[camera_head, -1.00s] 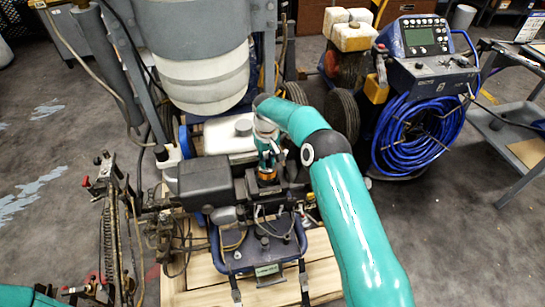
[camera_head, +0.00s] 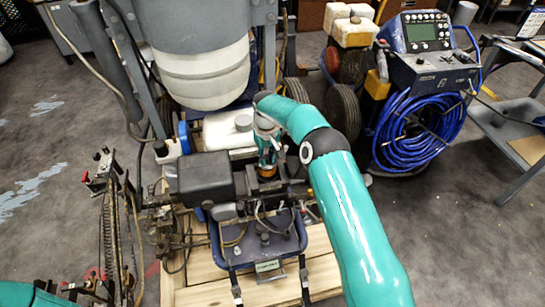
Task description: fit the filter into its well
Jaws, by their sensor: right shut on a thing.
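My right gripper (camera_head: 267,158) points down over the middle of the striper and is shut on the filter (camera_head: 267,172), a small orange-brown piece just under the fingers. The filter's lower end is hidden among the dark machine parts around it. The well does not show clearly, and I cannot tell whether the filter is in its mouth or above it.
A black box (camera_head: 204,178) stands just left of the right gripper, with a white tank (camera_head: 229,131) behind. A blue tray (camera_head: 258,243) sits in front on a wooden pallet (camera_head: 198,265). A blue hose coil (camera_head: 420,130) hangs at the right. Hoses and cables surround the work area.

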